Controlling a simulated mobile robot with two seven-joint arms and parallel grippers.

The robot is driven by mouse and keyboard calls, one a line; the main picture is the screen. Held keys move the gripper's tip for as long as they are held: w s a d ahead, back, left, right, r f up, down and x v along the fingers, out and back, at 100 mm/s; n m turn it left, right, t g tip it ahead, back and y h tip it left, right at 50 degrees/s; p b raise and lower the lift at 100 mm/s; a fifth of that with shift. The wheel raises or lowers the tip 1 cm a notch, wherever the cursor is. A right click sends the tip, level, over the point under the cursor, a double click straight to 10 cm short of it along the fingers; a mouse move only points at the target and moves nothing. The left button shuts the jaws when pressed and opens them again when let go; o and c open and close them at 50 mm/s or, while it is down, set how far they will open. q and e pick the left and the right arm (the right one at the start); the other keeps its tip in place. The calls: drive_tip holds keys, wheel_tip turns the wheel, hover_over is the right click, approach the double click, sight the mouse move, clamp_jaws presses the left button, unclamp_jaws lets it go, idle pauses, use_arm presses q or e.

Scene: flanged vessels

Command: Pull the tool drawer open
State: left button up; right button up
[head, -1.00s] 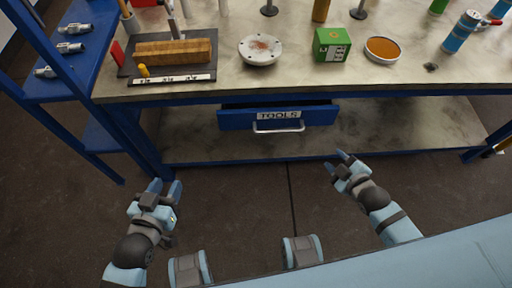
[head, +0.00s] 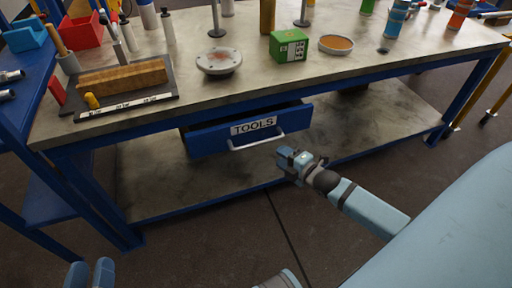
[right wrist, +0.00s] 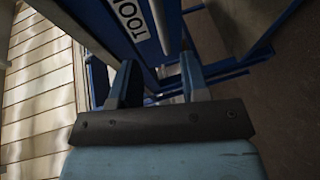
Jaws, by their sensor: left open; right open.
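The tool drawer (head: 215,141) is a blue box under the workbench with a white TOOLS label. Its front stands slightly out, with a dark gap above it. Its pale bar handle (head: 257,142) is on the front. My right gripper (head: 285,155) is open and empty, just right of and below the handle, apart from it. In the right wrist view the open fingers (right wrist: 154,78) point at the drawer front (right wrist: 112,48), and the handle (right wrist: 160,25) lies beyond the tips. My left gripper (head: 90,270) is open at the bottom left, far from the drawer; its wrist is cut off.
The workbench top (head: 350,68) holds a flanged disc (head: 219,62), a green box (head: 289,45), an orange dish (head: 336,44) and a wooden block (head: 122,77). A lower shelf (head: 175,185) lies beneath the drawer. A blue rack stands at left. The floor in front is clear.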

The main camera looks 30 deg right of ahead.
sight(261, 144)
use_arm(q)
drive_tip(key=shift+s+d+r+t+h+b, duration=0.1)
drive_tip(key=shift+d+r+t+h+b, duration=0.55)
drive_tip(key=shift+b, duration=0.9)
use_arm(e)
drive_tip(key=shift+x, duration=5.6)
use_arm(q)
drive_tip(key=shift+r, duration=0.1)
use_arm(e)
drive_tip(key=shift+f, duration=0.1)
drive_tip(key=shift+s, duration=0.1)
clamp_jaws()
